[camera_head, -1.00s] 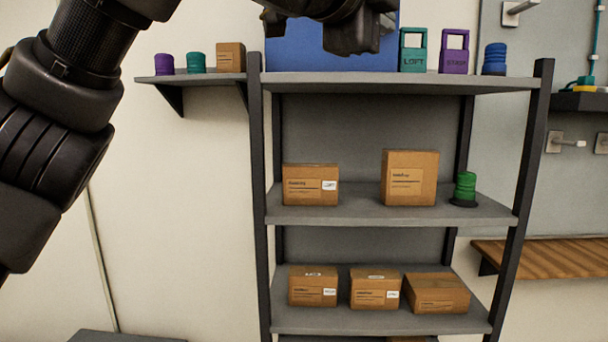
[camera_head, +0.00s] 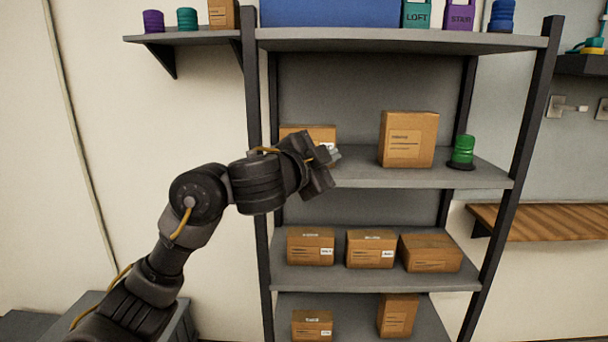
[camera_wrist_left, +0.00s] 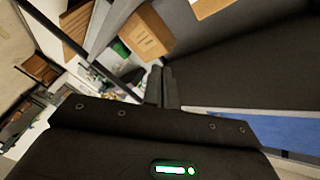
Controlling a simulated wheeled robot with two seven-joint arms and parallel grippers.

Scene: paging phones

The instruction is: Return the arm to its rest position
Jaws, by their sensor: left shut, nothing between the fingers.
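My left arm comes in from the lower left in the head view. Its gripper (camera_head: 328,168) is in front of the left end of the shelf that bears two boxes, partly covering the left box (camera_head: 318,131). The gripper is shut and empty. In the left wrist view the fingers (camera_wrist_left: 161,80) show close together with nothing between them. My right gripper is in neither view.
A metal rack (camera_head: 420,178) holds several cardboard boxes, with a taller box (camera_head: 408,139) and a green coil (camera_head: 462,152) on the gripper's shelf. A blue bin (camera_head: 330,12) stands on top. A wooden shelf (camera_head: 545,222) is at right.

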